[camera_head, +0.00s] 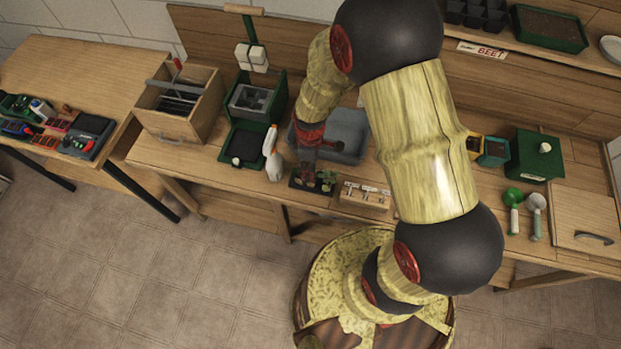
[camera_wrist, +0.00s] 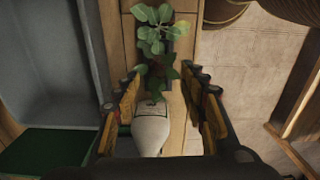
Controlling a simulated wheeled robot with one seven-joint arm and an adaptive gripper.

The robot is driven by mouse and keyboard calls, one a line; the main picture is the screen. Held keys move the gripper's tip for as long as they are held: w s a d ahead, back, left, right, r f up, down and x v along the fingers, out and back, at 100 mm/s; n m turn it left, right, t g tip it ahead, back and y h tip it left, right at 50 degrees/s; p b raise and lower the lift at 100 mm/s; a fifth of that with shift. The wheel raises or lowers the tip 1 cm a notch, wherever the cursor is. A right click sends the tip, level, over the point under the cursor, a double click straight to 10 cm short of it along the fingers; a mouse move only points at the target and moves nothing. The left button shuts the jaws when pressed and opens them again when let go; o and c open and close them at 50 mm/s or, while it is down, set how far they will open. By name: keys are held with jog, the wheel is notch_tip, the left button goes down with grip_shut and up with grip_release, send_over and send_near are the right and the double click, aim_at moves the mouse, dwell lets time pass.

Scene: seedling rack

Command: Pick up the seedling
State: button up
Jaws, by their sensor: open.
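The seedling (camera_wrist: 153,28) is a leafy green plant in the wrist view, beyond and partly between my fingertips. More leaves (camera_wrist: 163,72) show lower, between the fingers; I cannot tell whether they belong to the same plant. In the head view, green leaves (camera_head: 326,178) stand at a small dark tray (camera_head: 298,184) near the bench's front edge. My gripper (camera_wrist: 162,80) is open, its fingers apart on either side of the lower leaves. In the head view my gripper (camera_head: 308,158) points down just above the tray. Stem and root plug are hidden.
A grey basin (camera_head: 345,128) lies behind. A wooden block with labels (camera_head: 362,196) stands right. A green tray (camera_head: 242,143) lies further left.

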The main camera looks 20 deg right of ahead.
notch_tip(320, 180, down, 2)
jog(key=shift+w+f, duration=0.1)
jog(key=f, duration=0.5)
jog(key=shift+w+d+f, duration=0.1)
jog(key=shift+d+f, duration=0.1)
jog(key=shift+f, duration=0.1)
jog(key=shift+c, duration=1.1)
jog(key=c, duration=0.7)
jog(key=shift+c, duration=0.5)
